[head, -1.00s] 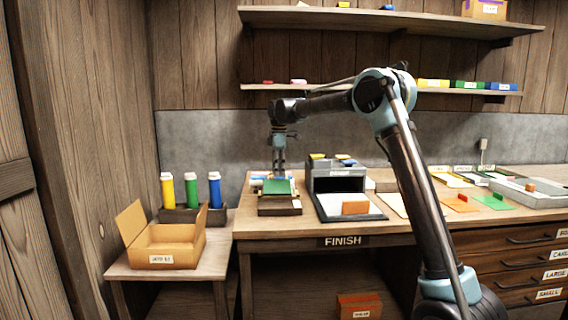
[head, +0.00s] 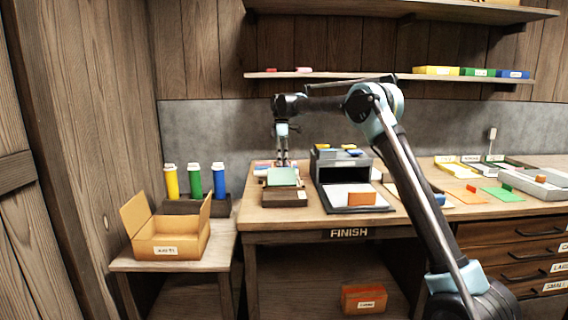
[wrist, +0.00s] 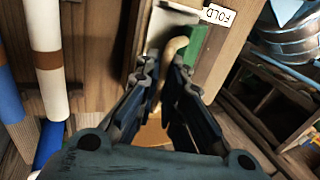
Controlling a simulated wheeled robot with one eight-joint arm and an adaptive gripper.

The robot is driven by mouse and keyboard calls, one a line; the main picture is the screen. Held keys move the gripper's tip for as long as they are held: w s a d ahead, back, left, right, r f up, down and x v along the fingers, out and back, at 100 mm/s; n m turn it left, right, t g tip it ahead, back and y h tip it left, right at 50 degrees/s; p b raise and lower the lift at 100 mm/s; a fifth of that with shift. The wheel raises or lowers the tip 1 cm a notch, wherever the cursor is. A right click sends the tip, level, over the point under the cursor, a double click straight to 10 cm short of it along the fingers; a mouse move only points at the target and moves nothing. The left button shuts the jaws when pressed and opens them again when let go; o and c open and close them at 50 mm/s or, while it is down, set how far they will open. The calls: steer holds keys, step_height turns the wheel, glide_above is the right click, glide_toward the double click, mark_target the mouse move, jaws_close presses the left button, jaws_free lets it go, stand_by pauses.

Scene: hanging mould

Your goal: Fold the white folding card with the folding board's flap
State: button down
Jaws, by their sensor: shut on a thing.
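The folding board is a wooden block (head: 285,198) at the left end of the FINISH bench, with a pale green panel (head: 283,177) on top. My gripper (head: 283,162) points down over its back part. In the wrist view my gripper (wrist: 168,88) is shut on a tan curved handle (wrist: 175,50), which appears to belong to the flap. Beside the handle are a white surface (wrist: 168,24), possibly the white folding card, and a green strip (wrist: 198,42). A FOLD label (wrist: 219,15) marks the wood there. My fingers hide part of the flap; the card's fold state is unclear.
A dark tray (head: 360,208) with an orange block (head: 361,199) stands right of the board. Yellow, green and blue tubes (head: 195,181) and an open cardboard box (head: 170,240) are on the lower left table. A shelf (head: 340,77) runs above my arm.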

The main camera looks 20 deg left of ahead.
steer(key=shift+s+a, duration=0.15)
steer(key=shift+a, duration=0.1)
steer(key=c, duration=1.9)
jaws_free()
steer(key=shift+o, duration=1)
steer(key=shift+d, duration=0.1)
steer(key=v, duration=1.2)
steer(key=shift+w, duration=0.25)
